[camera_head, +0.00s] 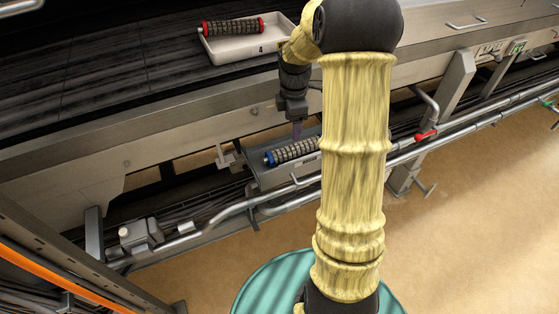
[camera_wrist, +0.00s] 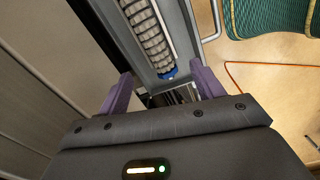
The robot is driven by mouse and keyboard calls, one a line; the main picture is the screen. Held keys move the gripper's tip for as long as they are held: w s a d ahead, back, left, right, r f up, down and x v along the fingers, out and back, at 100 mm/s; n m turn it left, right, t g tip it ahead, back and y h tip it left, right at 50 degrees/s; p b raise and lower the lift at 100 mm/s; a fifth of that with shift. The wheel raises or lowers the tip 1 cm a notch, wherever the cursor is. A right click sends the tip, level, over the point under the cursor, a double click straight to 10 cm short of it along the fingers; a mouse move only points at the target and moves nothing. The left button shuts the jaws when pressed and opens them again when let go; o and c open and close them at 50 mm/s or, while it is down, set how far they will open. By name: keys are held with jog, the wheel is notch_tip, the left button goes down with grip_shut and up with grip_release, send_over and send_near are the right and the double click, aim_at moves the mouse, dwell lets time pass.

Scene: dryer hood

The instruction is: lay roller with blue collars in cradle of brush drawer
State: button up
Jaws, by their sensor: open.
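The roller with blue collars (camera_head: 294,151) lies lengthwise in the grey trough of the pulled-out brush drawer (camera_head: 262,179). My arm hides its right end in the head view. In the wrist view the roller (camera_wrist: 148,35) runs along the grey channel, with one blue collar at its near end. I cannot tell how fully it sits in the cradle. My gripper (camera_head: 297,133) is above the drawer. In the wrist view its purple fingers (camera_wrist: 161,75) are apart, one on each side of the channel near the blue collar, with nothing between them.
A roller with red collars (camera_head: 233,26) lies in a white tray (camera_head: 246,47) on the dark belt. Pipes with a red-handled valve (camera_head: 426,135) run along the machine's front. A green round surface (camera_head: 265,283) is below. Open tan floor (camera_head: 470,220) lies to the right.

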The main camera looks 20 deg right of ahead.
jog(key=s+a+m+t, duration=0.1)
jog(key=s+a+m, duration=0.5)
jog(key=s+m, duration=0.2)
jog(key=s+a+r+m+t, duration=0.1)
jog(key=s+a+m, duration=0.5)
jog(key=s+m, duration=0.2)
jog(key=shift+s+a+r, duration=0.2)
jog(key=shift+s+a, duration=0.05)
jog(key=shift+s, duration=0.3)
jog(key=shift+d, duration=0.15)
